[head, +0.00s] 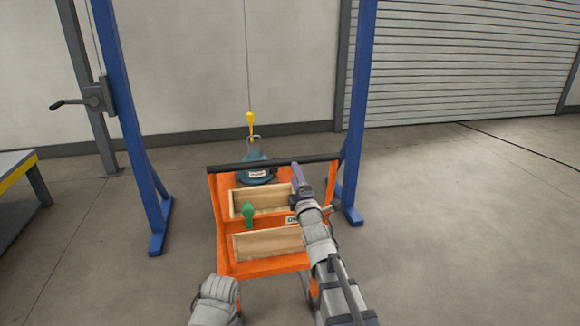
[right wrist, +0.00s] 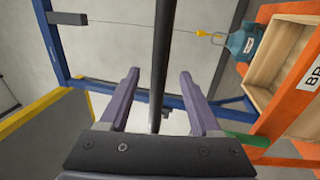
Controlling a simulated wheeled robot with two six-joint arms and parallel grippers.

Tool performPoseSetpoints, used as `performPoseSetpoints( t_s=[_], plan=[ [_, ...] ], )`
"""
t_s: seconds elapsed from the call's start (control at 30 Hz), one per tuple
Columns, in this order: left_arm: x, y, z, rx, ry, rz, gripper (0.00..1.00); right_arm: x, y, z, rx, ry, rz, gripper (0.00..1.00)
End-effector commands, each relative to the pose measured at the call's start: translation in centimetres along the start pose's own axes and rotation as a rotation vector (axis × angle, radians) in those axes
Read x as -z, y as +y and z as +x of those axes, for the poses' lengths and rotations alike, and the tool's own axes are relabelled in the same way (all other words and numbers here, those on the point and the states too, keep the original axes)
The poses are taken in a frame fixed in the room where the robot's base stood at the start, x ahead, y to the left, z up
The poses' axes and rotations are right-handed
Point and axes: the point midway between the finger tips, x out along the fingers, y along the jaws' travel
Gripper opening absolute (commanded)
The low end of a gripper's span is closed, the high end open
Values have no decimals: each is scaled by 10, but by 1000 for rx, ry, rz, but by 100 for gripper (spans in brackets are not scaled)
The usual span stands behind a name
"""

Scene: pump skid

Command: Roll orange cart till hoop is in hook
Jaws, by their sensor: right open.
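The orange cart (head: 265,267) stands inside the blue frame and carries a teal pump (head: 257,172) at its far end. The pump's hoop (head: 255,141) is on top. The yellow hook (head: 251,119) hangs on a cable and overlaps the hoop in the head view; I cannot tell if they are engaged. The right wrist view shows the hook (right wrist: 201,33) close to the hoop (right wrist: 218,38). My right gripper (head: 296,168) is open at the cart's black handle bar (head: 235,165). In the wrist view, the bar lies between the fingers (right wrist: 160,75), with no visible grip. My left gripper is out of view.
Wooden bins (head: 268,245) and a green item (head: 249,214) are on the cart. Blue posts (head: 130,120) stand at left and right (head: 358,100), close to the cart. A table (head: 15,165) is at far left. Floor at right (head: 460,220) is clear.

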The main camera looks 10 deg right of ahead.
Motion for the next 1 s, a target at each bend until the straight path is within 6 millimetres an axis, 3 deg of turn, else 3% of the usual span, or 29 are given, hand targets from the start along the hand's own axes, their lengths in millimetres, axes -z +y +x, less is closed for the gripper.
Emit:
performPoseSetpoints(
  t_s=[0.27,0.63,0.97,1.0],
  plan=[
    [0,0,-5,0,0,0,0,0,0,21,2,0,3,64],
    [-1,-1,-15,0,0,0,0,0,0,74,3,0,4,64],
    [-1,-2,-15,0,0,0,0,0,-1,78,3,0,4,64],
    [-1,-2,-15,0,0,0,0,0,-1,78,3,0,4,60]
  ],
)
